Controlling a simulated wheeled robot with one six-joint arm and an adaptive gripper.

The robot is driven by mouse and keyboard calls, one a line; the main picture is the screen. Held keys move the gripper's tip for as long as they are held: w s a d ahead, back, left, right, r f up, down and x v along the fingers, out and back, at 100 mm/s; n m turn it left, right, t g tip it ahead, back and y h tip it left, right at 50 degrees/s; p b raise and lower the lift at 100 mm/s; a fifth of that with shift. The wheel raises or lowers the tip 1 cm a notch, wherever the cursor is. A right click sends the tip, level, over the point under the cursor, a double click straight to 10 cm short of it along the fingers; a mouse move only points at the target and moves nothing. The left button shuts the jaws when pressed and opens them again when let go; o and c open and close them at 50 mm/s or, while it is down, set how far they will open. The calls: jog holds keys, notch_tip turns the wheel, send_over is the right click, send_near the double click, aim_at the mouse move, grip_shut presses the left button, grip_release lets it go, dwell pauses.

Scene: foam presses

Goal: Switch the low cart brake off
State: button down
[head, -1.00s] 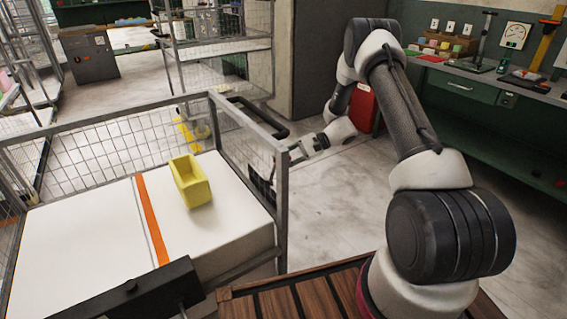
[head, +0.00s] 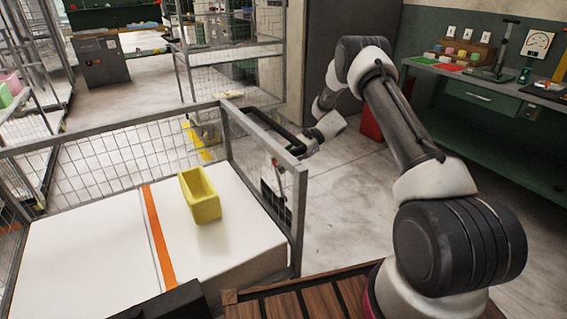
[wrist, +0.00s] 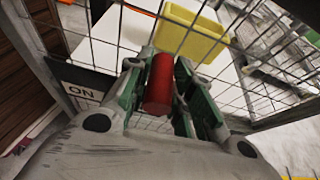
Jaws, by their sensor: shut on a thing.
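The low cart (head: 298,215) has a grey frame, mesh sides and a white load. Its brake handle, a red cylinder (wrist: 159,85), stands between the green fingers of my gripper (wrist: 158,72) in the wrist view. My gripper is shut on it, just outside the mesh. A black and white plate (wrist: 82,92) reading "ON" is left of the handle in the wrist view. In the head view the plate (head: 276,200) hangs on the cart's right side, and the cart's frame partly hides my gripper. The lower part of the brake is hidden.
A yellow open bin (head: 200,196) sits on the cart's white load beside an orange strip (head: 158,235). A black push bar (head: 272,128) tops the cart's right end. Bare floor (head: 345,205) lies right of the cart. A green workbench (head: 470,100) stands at the right.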

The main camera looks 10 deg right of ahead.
jog(key=shift+w+a+f, duration=0.2)
jog(key=shift+w+f, duration=0.05)
jog(key=shift+w, duration=0.15)
jog(key=c, duration=1.3)
grip_release()
jog(key=shift+w, duration=0.1)
jog(key=shift+o, duration=0.2)
jog(key=v, duration=1.1)
jog(key=shift+d+r, duration=0.2)
jog(key=shift+d, duration=0.2)
